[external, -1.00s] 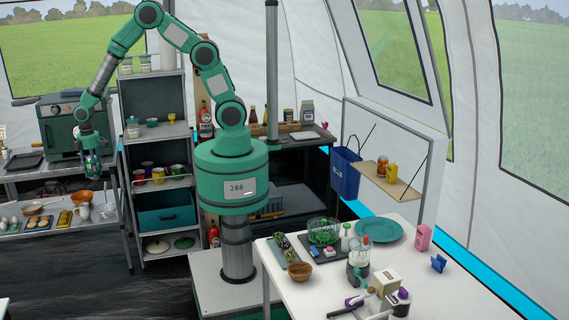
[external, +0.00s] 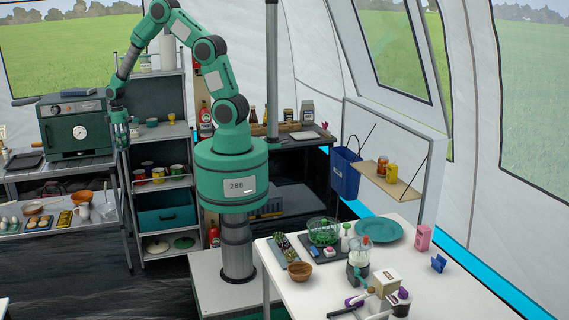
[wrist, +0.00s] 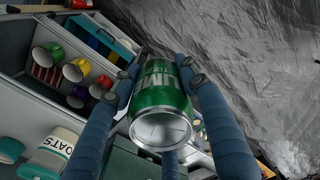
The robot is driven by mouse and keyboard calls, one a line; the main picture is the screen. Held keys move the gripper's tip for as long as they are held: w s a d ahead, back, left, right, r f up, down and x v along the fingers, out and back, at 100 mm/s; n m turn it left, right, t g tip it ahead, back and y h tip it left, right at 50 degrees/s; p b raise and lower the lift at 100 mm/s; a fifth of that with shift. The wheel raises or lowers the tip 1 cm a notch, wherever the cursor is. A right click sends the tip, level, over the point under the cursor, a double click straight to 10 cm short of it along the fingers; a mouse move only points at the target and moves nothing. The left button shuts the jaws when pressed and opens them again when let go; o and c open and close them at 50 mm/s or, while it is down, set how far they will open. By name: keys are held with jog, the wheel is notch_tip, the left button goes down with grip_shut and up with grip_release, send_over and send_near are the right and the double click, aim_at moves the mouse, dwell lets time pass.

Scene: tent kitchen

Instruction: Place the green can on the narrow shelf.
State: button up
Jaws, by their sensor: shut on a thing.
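The green can (wrist: 160,105) is between the blue fingers of my gripper (wrist: 163,82) in the wrist view, with its silver end toward the camera. In the external view my gripper (external: 120,132) hangs at the left, in front of the shelving unit, and the can there is small and mostly hidden by the fingers. A narrow wooden shelf (external: 372,180) hangs on the white wall panel at the right, well apart from my gripper. A yellow can (external: 392,174) and a reddish-orange item (external: 382,165) stand toward its back.
The shelving unit (external: 165,185) with several coloured mugs is close to my gripper. A green oven (external: 75,126) stands to its left. A white table (external: 415,265) with a teal plate (external: 379,230) and a blender (external: 359,255) lies in front of the wooden shelf.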

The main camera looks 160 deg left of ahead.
jog(key=s+a+r+m, duration=0.1)
jog(key=s+a+m, duration=0.1)
jog(key=s+a, duration=0.8)
jog(key=s+a+r+m, duration=0.1)
jog(key=s+a+m, duration=0.1)
jog(key=s+a, duration=0.8)
jog(key=a+p, duration=0.1)
jog(key=a, duration=0.4)
jog(key=shift+a, duration=0.35)
jog(key=shift+r, duration=0.1)
send_over(156, 132)
jog(key=shift+w+a+f, duration=0.15)
jog(key=shift+w+f, duration=0.25)
jog(key=shift+f, duration=0.35)
jog(key=shift+f+b, duration=0.3)
jog(key=shift+f, duration=1.45)
jog(key=shift+f, duration=0.15)
